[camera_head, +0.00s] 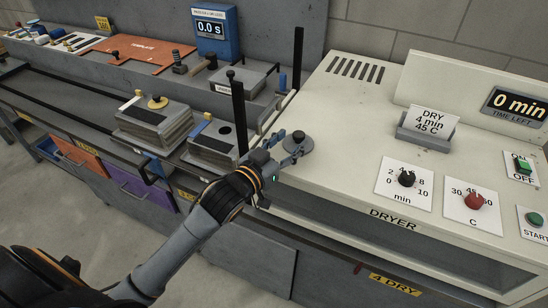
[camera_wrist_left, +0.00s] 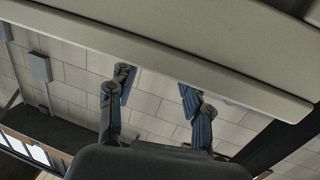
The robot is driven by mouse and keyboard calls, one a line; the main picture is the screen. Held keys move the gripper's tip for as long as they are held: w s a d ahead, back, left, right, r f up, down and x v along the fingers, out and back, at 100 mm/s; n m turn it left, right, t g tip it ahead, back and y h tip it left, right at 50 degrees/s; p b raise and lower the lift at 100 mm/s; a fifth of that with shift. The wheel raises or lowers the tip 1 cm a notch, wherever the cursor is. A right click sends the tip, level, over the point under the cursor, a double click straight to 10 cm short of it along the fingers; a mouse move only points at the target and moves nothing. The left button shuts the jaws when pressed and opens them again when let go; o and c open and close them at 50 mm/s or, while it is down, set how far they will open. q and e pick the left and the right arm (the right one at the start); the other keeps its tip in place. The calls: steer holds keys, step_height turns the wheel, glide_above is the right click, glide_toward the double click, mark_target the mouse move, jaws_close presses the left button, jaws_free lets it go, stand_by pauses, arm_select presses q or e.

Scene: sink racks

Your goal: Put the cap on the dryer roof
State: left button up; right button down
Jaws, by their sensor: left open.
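A grey round cap with a small dark knob (camera_head: 299,145) lies at the left front corner of the cream dryer roof (camera_head: 330,113). My left gripper (camera_head: 284,148) is at that corner, its fingers just left of the cap and partly overlapping it in the head view. Whether they touch it I cannot tell. In the left wrist view the two fingers of my left gripper (camera_wrist_left: 157,88) stand apart with nothing visible between them. The cap cannot be made out there. My right gripper is in neither view.
On the roof stand a card holder (camera_head: 427,133), a black dial (camera_head: 406,179) and a red dial (camera_head: 473,201). A blue timer (camera_head: 213,32) stands behind.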

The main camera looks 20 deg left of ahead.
arm_select(q)
steer(key=b+v, duration=0.1)
steer(key=v, duration=0.6)
steer(key=shift+s, duration=0.3)
steer(key=shift+a, duration=0.1)
